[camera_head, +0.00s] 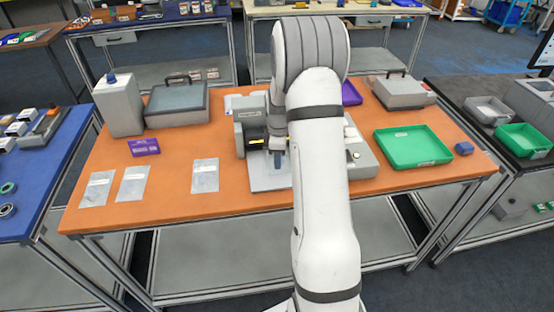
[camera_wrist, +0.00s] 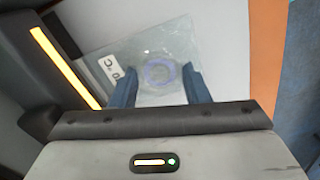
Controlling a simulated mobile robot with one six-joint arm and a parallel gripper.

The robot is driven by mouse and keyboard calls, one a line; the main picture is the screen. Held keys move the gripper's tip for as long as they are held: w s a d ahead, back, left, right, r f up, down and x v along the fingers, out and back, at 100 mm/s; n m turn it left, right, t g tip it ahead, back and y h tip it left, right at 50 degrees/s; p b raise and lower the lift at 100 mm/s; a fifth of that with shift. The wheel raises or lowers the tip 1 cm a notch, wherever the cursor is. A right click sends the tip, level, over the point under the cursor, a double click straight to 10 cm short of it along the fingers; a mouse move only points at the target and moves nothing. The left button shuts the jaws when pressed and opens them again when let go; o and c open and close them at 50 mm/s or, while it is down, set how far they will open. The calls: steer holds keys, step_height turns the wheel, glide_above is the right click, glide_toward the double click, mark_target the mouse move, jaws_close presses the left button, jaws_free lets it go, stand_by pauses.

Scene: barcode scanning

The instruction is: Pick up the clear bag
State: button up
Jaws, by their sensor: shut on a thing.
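In the wrist view a clear bag (camera_wrist: 145,60) with a white label and a round ring-like part inside lies between the two blue fingers of my gripper (camera_wrist: 160,85). The fingers are shut on it. In the head view my gripper (camera_head: 277,152) is at the grey scanner machine (camera_head: 251,122), over its pale plate (camera_head: 268,180); my arm hides much of this. Three other clear bags with white labels lie flat on the orange table (camera_head: 250,205): one at the far left (camera_head: 97,190), one beside it (camera_head: 132,186), and one nearer the machine (camera_head: 205,178).
A lit yellow strip (camera_wrist: 65,67) is close to my gripper's left in the wrist view. A green tray (camera_head: 412,147) and blue block (camera_head: 464,148) are at right.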

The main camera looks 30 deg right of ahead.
steer(key=c, duration=0.5)
steer(key=shift+r, duration=0.15)
